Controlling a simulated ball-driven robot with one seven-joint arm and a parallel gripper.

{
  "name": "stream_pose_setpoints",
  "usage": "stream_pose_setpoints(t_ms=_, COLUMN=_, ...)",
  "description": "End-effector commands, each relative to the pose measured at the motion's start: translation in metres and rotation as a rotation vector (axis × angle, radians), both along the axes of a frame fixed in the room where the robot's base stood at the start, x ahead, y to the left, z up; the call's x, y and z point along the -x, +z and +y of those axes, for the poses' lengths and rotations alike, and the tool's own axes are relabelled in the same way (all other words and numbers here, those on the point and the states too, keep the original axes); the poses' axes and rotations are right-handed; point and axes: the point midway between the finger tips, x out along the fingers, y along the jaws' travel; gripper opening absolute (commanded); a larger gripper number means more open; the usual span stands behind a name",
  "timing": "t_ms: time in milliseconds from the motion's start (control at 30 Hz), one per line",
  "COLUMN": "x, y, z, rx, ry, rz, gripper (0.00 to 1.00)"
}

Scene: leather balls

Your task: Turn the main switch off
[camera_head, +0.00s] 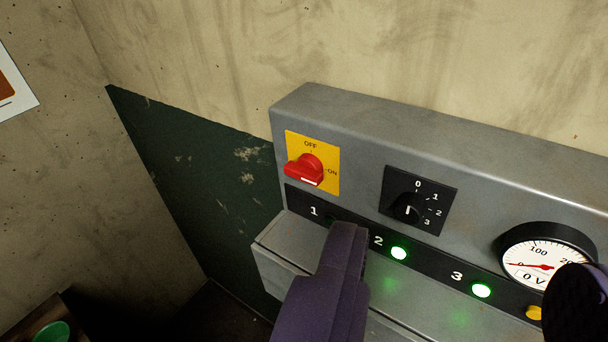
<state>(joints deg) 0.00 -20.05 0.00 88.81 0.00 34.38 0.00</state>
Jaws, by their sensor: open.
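The main switch is a red rotary knob (305,168) on a yellow plate (328,152) at the upper left of the grey panel's front. OFF is printed above the knob and ON to its right. The knob lies roughly sideways, with a white mark low on its front; its exact setting is hard to read. My gripper (461,250) is open and empty. Its purple left finger stands below and right of the knob, apart from it in the picture, covering part of the panel near lamp 1. Its dark right finger overlaps the gauge at the right edge.
A black selector (410,206) marked 0 to 3 sits right of the switch. Green lamps 2 (398,252) and 3 (481,290) are lit. A gauge (540,263) reads near 0 V. A green round thing (52,334) lies lower left.

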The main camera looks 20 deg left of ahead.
Motion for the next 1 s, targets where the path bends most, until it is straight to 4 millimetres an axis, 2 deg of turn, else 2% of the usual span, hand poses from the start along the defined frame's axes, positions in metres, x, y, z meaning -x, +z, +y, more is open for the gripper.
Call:
stream_pose_setpoints(t_ms=400, x=0.000, y=0.000, z=0.000, rx=0.000, ry=0.000, rz=0.000, gripper=0.58)
stream_pose_setpoints(t_ms=500, x=-0.005, y=-0.002, z=0.003, rx=-0.021, ry=0.002, rz=-0.001, gripper=0.40)
stream_pose_setpoints(t_ms=567, x=-0.020, y=-0.007, z=0.013, rx=-0.087, ry=0.007, rz=-0.007, gripper=0.40)
stream_pose_setpoints(t_ms=667, x=-0.063, y=-0.029, z=0.045, rx=-0.335, ry=0.017, rz=-0.027, gripper=0.40)
stream_pose_setpoints(t_ms=700, x=-0.081, y=-0.043, z=0.060, rx=-0.474, ry=0.016, rz=-0.034, gripper=0.40)
stream_pose_setpoints(t_ms=800, x=-0.116, y=-0.084, z=0.091, rx=-0.849, ry=-0.010, rz=-0.050, gripper=0.40)
stream_pose_setpoints(t_ms=900, x=-0.131, y=-0.122, z=0.108, rx=-1.182, ry=-0.056, rz=-0.067, gripper=0.40)
stream_pose_setpoints(t_ms=1000, x=-0.133, y=-0.150, z=0.113, rx=-1.416, ry=-0.097, rz=-0.089, gripper=0.40)
